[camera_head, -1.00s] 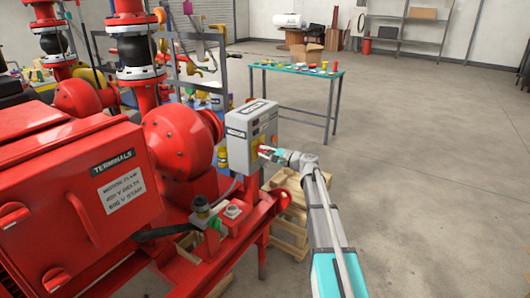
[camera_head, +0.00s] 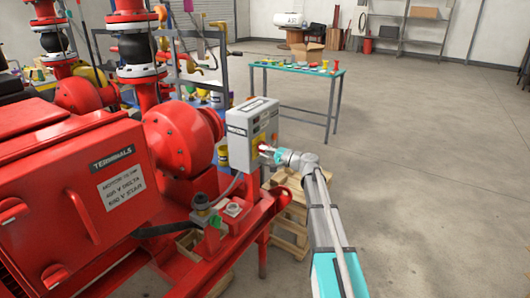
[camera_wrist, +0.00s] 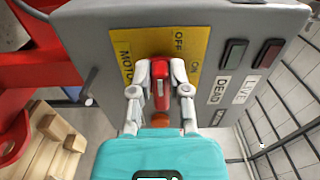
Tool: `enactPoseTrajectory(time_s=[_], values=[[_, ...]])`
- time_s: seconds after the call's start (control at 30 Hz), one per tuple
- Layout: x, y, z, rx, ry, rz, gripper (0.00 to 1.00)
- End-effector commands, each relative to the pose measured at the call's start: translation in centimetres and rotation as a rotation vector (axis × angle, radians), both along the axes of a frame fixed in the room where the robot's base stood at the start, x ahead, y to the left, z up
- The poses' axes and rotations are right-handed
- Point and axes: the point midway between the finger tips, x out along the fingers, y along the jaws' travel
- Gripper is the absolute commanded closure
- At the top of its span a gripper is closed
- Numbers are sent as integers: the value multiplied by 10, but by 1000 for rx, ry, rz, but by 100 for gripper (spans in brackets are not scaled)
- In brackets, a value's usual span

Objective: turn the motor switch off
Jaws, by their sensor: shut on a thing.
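The motor switch has a red handle (camera_wrist: 161,92) on a yellow plate (camera_wrist: 190,42) marked MOTOR, OFF and ON. The plate is on the front of a grey box (camera_wrist: 255,30), which also stands at the middle of the head view (camera_head: 240,132). My gripper (camera_wrist: 160,80) is shut on the red handle, one finger on each side. In the wrist view the handle points up the picture, along the fingers; I cannot tell exactly which mark it lines up with. In the head view my gripper (camera_head: 266,150) is at the box's front, and the handle is mostly hidden.
Two dark indicators, labelled DEAD (camera_wrist: 232,52) and LIVE (camera_wrist: 268,54), sit right of the plate. A red terminal box (camera_head: 60,185) and pump pipework fill the left. Wooden pallets (camera_head: 290,225) stand below the box. A teal-edged table (camera_head: 300,72) stands behind; the floor at right is clear.

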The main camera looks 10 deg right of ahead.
Motion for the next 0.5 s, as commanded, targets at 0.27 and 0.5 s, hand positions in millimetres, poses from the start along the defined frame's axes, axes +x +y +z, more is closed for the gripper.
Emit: enactPoseTrajectory(time_s=[0.27,0.5], values=[[0,1,0,-1,0,1,48],[0,0,0,-1,1,1,43]])
